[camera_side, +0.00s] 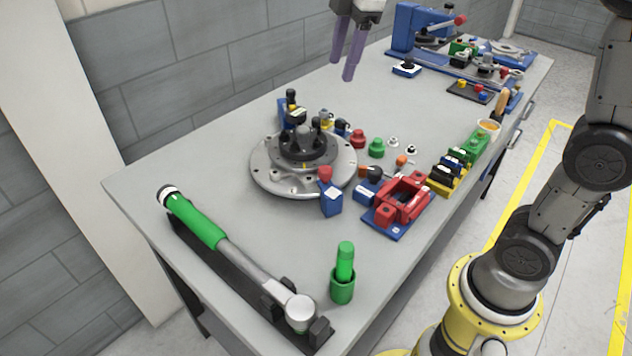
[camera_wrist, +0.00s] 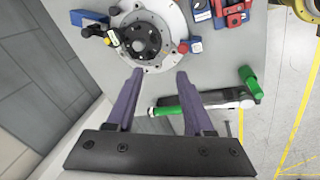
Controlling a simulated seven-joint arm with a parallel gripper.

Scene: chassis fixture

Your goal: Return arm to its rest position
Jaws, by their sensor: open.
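My gripper (camera_side: 347,50) hangs above the table near the wall, at the top of the side view. Its two purple fingers point down, apart, with nothing between them. In the wrist view the open fingers (camera_wrist: 158,80) reach toward the round metal chassis fixture (camera_wrist: 170,22). In the side view this fixture (camera_side: 262,178) sits on the table, below and to the left of my gripper, clear of it. A black hub with several small clamps and blocks stands on it.
The grey table (camera_side: 160,158) carries a green-handled torque wrench (camera_side: 208,228) in a black cradle, a green cylinder in a cup (camera_side: 343,288), a red and blue fixture (camera_side: 402,203), and a blue press (camera_side: 415,28) at the back. A block wall runs along the left.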

